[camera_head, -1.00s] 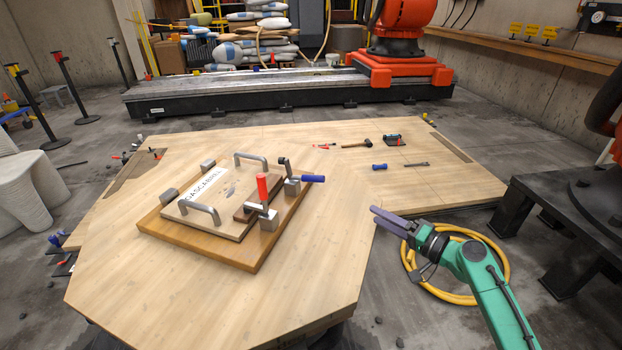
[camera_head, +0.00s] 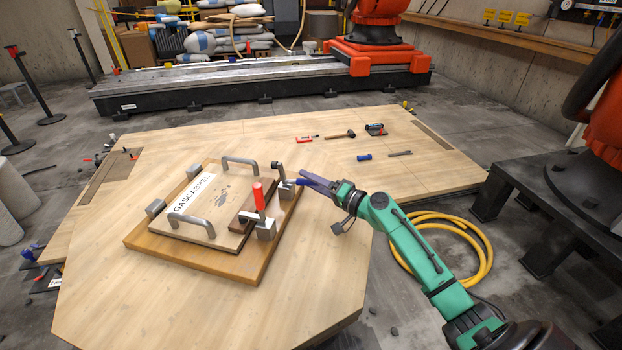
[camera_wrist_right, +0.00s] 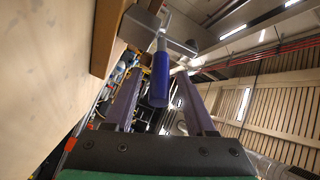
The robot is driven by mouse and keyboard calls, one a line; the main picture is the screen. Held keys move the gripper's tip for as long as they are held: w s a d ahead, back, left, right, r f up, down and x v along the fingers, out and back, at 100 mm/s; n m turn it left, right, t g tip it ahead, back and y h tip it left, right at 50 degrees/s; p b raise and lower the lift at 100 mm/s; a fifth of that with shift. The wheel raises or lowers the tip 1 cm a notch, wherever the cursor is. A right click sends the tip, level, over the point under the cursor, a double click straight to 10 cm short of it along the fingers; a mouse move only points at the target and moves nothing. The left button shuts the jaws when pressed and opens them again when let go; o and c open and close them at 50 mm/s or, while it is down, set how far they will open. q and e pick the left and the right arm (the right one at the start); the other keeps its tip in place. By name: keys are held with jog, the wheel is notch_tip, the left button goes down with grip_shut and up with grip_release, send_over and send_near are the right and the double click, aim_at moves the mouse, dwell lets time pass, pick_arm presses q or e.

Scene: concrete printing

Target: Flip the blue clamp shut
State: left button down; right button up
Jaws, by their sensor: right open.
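The blue clamp (camera_head: 285,188) is at the right edge of the wooden fixture board (camera_head: 210,262). Its blue handle sticks out sideways to the right, towards my right gripper (camera_head: 308,182). In the right wrist view the blue handle (camera_wrist_right: 159,80) shows between the two purple fingers of my right gripper (camera_wrist_right: 158,92), with gaps on both sides. The gripper is open and not closed on the handle. In the head view the fingers partly cover the handle. My left gripper is not in view.
The red clamp (camera_head: 259,198), its handle upright, stands just left of the blue one. A panel with grey handles (camera_head: 190,222) lies on the board. A hammer (camera_head: 341,134) and small tools lie farther back on the table, which is clear around the board's front.

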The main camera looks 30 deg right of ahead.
jog(key=shift+w+f, duration=0.1)
grip_shut()
jog(key=shift+a, duration=0.1)
dwell(1.2)
